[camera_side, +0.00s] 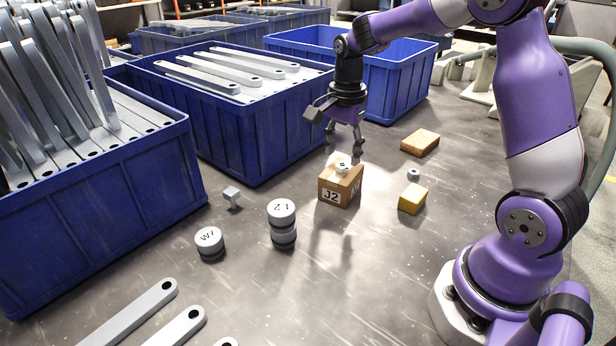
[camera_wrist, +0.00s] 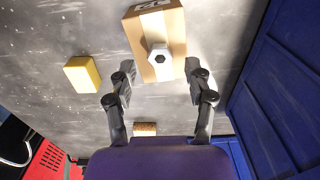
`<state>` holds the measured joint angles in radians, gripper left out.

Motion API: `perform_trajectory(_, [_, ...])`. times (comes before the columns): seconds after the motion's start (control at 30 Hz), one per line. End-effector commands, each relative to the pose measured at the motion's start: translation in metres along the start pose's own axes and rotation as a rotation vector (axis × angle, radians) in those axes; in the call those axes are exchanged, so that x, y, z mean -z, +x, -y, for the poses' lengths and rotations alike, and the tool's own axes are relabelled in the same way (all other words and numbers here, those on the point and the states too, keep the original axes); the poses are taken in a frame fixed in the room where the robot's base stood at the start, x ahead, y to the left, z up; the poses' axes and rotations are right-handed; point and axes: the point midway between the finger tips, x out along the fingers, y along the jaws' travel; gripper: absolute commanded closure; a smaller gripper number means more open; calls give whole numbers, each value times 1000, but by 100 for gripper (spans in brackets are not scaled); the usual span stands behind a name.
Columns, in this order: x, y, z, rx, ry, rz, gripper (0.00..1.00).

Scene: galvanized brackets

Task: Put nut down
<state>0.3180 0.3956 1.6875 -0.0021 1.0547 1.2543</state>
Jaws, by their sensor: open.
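A pale metal nut (camera_side: 341,168) with a dark hole rests on top of a cardboard box (camera_side: 334,192) marked J2. In the wrist view the nut (camera_wrist: 160,58) lies on the box top (camera_wrist: 148,28), just beyond my fingertips. My gripper (camera_side: 344,138) is open and empty above the box, its fingers pointing down. In the wrist view my gripper's fingers (camera_wrist: 159,72) stand apart on either side of the nut, with space between. A second small grey ring-like part (camera_side: 413,175) lies on the table to the right of the box.
A yellow block (camera_side: 413,198) and a brown block (camera_side: 420,142) lie right of the box. Weights marked Z1 (camera_side: 282,238) and W7 (camera_side: 209,243) and a small metal piece (camera_side: 232,197) stand left. Blue bins (camera_side: 262,135) with metal bars line the left and back.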

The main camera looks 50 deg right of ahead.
Motion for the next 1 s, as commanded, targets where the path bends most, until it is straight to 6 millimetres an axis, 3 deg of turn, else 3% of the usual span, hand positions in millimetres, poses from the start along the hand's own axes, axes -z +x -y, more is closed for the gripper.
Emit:
perform_trajectory(0.3, [0,-73,0,4,0,-1,40])
perform_trajectory(0.57, [-6,-102,-4,19,-55,-6,40])
perform_trajectory(0.67, [-23,-112,-16,70,-231,-28,40])
perform_trajectory(0.8, [-57,-120,-50,186,-647,-102,40])
perform_trajectory(1.0, [-93,-106,-98,324,-1215,-260,40])
